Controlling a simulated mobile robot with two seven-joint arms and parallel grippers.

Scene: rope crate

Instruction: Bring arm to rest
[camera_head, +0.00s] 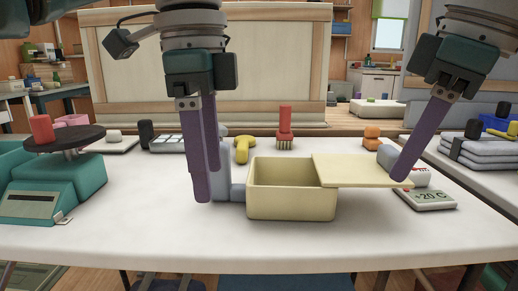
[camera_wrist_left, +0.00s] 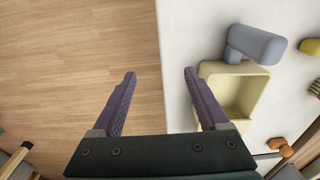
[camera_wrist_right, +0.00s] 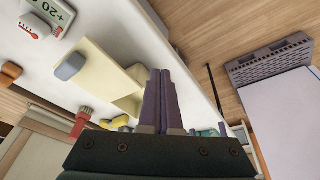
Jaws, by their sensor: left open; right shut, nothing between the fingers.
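My left gripper (camera_head: 206,186) hangs fingers down left of an open pale yellow crate (camera_head: 291,203). It is open and empty, as the left wrist view shows its fingers (camera_wrist_left: 159,74) spread over the table's edge. My right gripper (camera_head: 400,178) is at the right end of a flat yellow lid (camera_head: 352,170), which lies partly over the crate's right side. Its fingers (camera_wrist_right: 161,72) are together with nothing between them. Whether it touches the lid or its blue-grey handle (camera_head: 388,156) cannot be told.
A blue-grey block (camera_head: 238,192) stands beside the crate, partly behind my left gripper. A teal scale (camera_head: 60,185) is at the left. A display reading +20 C (camera_head: 428,199) lies at the right near folded grey cloths (camera_head: 485,160). The table's front (camera_head: 270,245) is clear.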

